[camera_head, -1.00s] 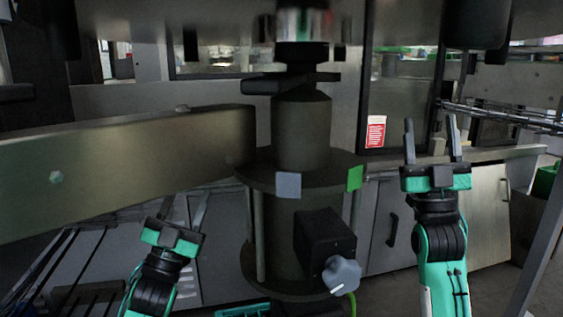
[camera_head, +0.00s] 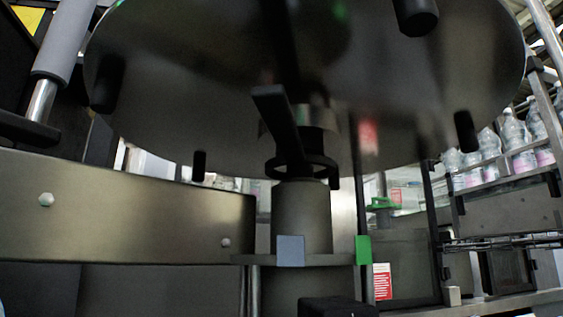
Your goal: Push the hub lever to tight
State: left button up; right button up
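The hub lever (camera_head: 277,122) is a black bar on a black ring around the central hub shaft, just under the large round reel plate (camera_head: 400,110). The bar points toward me and slightly up to the left. Below it, a flange on the grey column (camera_head: 302,218) carries a grey-blue tag (camera_head: 291,251) at the front and a green tag (camera_head: 363,250) to its right. I cannot tell which tag marks tight. Neither of my grippers is in view.
A broad metal beam (camera_head: 130,208) runs from the left to the column. Several black pegs, one (camera_head: 466,131) at the right, hang below the plate's rim. A black box (camera_head: 338,306) sits at the bottom. Shelves with bottles (camera_head: 515,130) stand at the right.

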aim_at(272, 101)
jog(key=k+l, duration=0.2)
jog(key=k, duration=0.3)
jog(key=k+l, duration=0.2)
jog(key=k, duration=0.25)
